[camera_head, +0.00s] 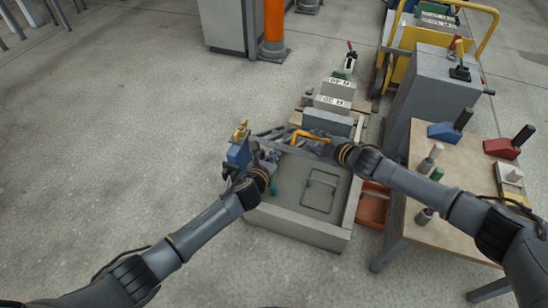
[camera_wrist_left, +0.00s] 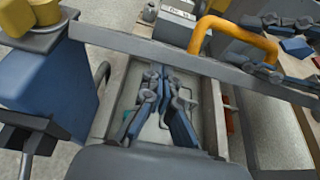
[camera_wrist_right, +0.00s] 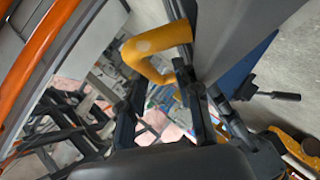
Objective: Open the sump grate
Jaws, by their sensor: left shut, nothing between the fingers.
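A yellow handle (camera_head: 308,137) stands on a grey bar at the far edge of the grey box (camera_head: 298,228). In the left wrist view the handle (camera_wrist_left: 235,35) rises from the long grey bar (camera_wrist_left: 200,65). I cannot tell whether this bar is the sump grate's edge. My left gripper (camera_wrist_left: 163,75) is shut and empty, below and in front of the bar. My right gripper (camera_wrist_right: 160,95) looks open, its fingers spread by the handle (camera_wrist_right: 150,52); contact is unclear. A thin rectangular outline (camera_head: 321,190) shows on the box floor.
A blue block with a yellow top (camera_head: 238,152) stands at the box's left side. Pale blocks (camera_head: 338,90) stand behind the box. A wooden table (camera_head: 425,215) with tools and a red bin (camera_head: 373,205) are at the right. The floor to the left is clear.

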